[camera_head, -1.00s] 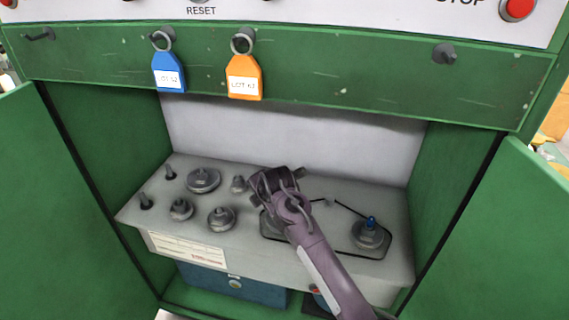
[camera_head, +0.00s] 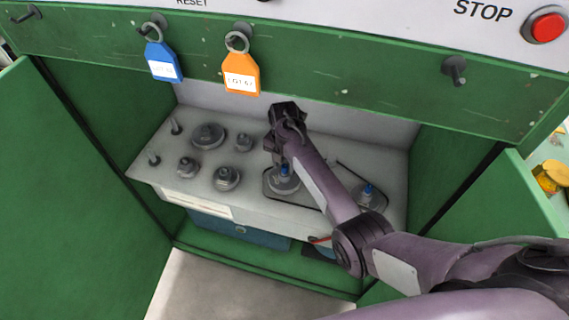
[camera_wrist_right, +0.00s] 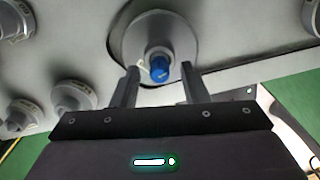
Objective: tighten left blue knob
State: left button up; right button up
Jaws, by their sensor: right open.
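The left blue knob (camera_head: 285,169) stands on a round grey spool base at the left end of a dark belt outline on the grey bench. My right gripper (camera_head: 281,158) is over this knob, pointing down. In the right wrist view, the blue knob (camera_wrist_right: 159,71) shows between the tips of the two open fingers (camera_wrist_right: 159,76), with a gap on each side. Whether the fingers are level with it is hard to tell. The right blue knob (camera_head: 368,190) stands on its own base further right, partly beside my forearm. My left gripper is not in view.
Several grey spools and pegs (camera_head: 208,135) stand on the bench's left half. A green panel (camera_head: 340,75) with blue (camera_head: 161,62) and orange (camera_head: 240,74) tags hangs above. Green doors (camera_head: 75,190) flank the cabinet. A blue box (camera_head: 225,227) sits below.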

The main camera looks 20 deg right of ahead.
jog(key=shift+f, duration=0.45)
grip_shut()
